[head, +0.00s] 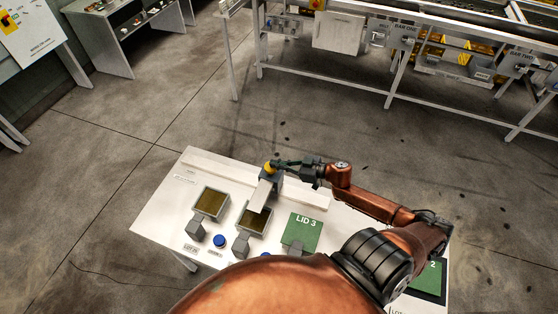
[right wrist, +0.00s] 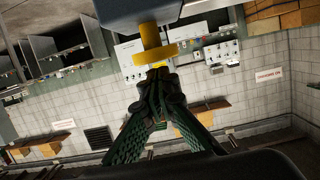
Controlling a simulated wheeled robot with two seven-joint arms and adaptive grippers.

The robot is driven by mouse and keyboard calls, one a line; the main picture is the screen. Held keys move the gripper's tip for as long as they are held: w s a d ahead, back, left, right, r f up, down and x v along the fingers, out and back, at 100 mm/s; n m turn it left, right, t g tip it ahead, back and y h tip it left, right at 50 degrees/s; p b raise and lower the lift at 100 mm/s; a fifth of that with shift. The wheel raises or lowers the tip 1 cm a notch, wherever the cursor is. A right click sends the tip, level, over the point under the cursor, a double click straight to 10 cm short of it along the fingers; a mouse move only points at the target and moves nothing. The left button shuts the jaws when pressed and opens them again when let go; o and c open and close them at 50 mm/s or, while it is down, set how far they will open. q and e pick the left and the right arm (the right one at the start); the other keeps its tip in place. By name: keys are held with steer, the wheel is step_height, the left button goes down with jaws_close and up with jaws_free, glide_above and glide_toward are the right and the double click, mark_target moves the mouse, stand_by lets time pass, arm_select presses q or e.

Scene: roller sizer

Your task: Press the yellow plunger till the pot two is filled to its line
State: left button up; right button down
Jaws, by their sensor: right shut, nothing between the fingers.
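The yellow plunger (head: 268,167) tops a grey dispenser (head: 267,188) on the white table, and its pale spout reaches over the middle square pot (head: 253,220). That pot holds something brown; its line and fill level are too small to read. My right gripper (head: 276,164) is shut and empty, right beside the plunger. In the right wrist view the yellow plunger (right wrist: 154,50) shows a stem and disc, with my shut fingertips (right wrist: 158,74) close to the disc; I cannot tell whether they touch. I cannot read which pot is two. My left gripper is not in view.
Another open pot (head: 212,203) stands to the left, with a blue button (head: 219,241) and grey blocks in front. A green plate marked LID 3 (head: 301,231) lies to the right. My right arm crosses the table's right side. A machine frame (head: 390,65) stands behind open floor.

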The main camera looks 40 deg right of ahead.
steer(key=shift+f, duration=0.3)
step_height(320, 180, down, 3)
steer(key=shift+r+b, duration=0.15)
steer(key=shift+b, duration=0.25)
steer(key=shift+f, duration=0.2)
steer(key=shift+s, duration=0.1)
